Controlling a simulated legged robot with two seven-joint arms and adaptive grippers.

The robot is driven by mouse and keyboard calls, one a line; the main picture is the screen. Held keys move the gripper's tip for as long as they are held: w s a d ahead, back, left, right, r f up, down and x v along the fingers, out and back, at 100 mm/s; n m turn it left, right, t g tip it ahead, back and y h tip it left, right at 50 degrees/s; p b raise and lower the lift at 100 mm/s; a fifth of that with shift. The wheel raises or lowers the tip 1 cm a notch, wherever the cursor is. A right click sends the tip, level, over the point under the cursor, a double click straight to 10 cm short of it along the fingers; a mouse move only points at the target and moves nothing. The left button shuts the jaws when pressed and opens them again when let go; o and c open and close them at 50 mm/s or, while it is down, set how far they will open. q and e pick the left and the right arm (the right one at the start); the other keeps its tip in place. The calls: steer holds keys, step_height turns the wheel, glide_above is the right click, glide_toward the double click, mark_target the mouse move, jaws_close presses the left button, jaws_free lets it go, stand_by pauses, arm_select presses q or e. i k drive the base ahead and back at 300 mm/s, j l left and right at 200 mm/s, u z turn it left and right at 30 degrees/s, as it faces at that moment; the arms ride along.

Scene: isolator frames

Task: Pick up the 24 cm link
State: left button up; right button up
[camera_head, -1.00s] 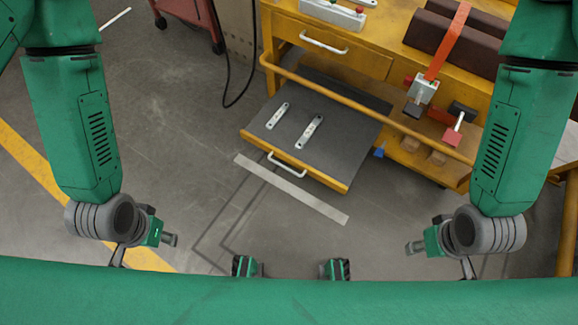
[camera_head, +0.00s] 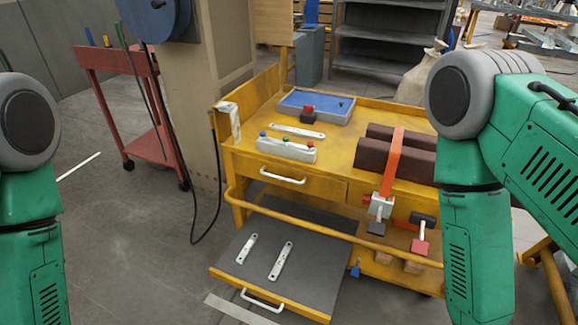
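Two light metal links with holes lie apart on the dark surface of the pulled-out lower drawer (camera_head: 310,278). The left link (camera_head: 246,249) is shorter and the right link (camera_head: 281,261) is longer. A third link (camera_head: 297,131) lies flat on the yellow bench top. I cannot tell by sight which one measures 24 cm. Both my arms show at the picture's sides, but both grippers are below the frame.
The yellow bench (camera_head: 345,150) has a front rail (camera_head: 300,222) above the drawer. On top are a blue tray (camera_head: 318,105), a white block with coloured knobs (camera_head: 286,149) and brown blocks (camera_head: 400,150) under an orange strap. A red cart (camera_head: 130,105) stands left. Floor at left front is clear.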

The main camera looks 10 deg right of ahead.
mark_target(314, 135)
steer(key=z, duration=0.75)
steer(key=j+z, duration=1.15)
steer(key=z, duration=0.15)
steer(key=k+j+z, duration=0.1)
steer(key=j+z, duration=0.3)
steer(key=k+j+z, duration=0.15)
steer(key=z, duration=0.3)
steer(key=j, duration=0.1)
